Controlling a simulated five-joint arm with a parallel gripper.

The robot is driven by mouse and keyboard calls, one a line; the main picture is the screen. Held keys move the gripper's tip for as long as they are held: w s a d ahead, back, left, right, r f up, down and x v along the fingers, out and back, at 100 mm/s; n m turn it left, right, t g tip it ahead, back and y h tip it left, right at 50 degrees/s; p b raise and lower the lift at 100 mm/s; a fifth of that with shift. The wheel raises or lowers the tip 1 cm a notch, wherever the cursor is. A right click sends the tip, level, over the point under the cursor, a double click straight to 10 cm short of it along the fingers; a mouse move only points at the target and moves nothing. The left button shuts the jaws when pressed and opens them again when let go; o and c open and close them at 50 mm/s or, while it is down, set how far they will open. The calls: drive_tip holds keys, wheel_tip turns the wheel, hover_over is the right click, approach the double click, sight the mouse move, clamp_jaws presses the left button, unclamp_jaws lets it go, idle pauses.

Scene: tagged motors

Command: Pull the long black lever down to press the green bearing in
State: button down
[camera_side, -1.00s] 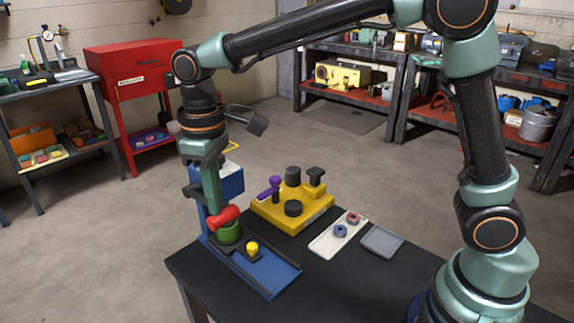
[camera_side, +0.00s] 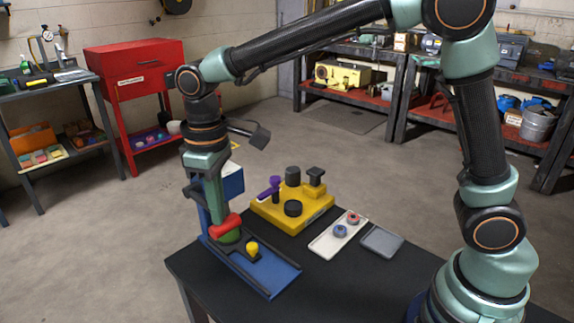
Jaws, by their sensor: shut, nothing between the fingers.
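A blue press (camera_side: 275,280) stands at the left of the black table, with a blue and white head (camera_side: 232,182). The green bearing (camera_side: 230,238) is low on its base, partly covered from above by a red piece (camera_side: 226,224). My gripper (camera_side: 217,211) is shut and empty, pointing down in front of the press column, right above the red piece. I cannot tell whether it touches that piece. The long black lever is hard to make out; dark bars (camera_side: 194,191) beside my gripper may belong to it.
A yellow knob (camera_side: 252,248) stands on the press base. To the right are a yellow fixture (camera_side: 318,214) with black and purple parts, a white tray (camera_side: 326,246) with two small rings and an empty grey tray (camera_side: 381,242). The table front is clear.

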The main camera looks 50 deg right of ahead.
sight(222, 233)
drive_tip(key=shift+s+f, duration=0.15)
drive_tip(key=shift+f, duration=3.1)
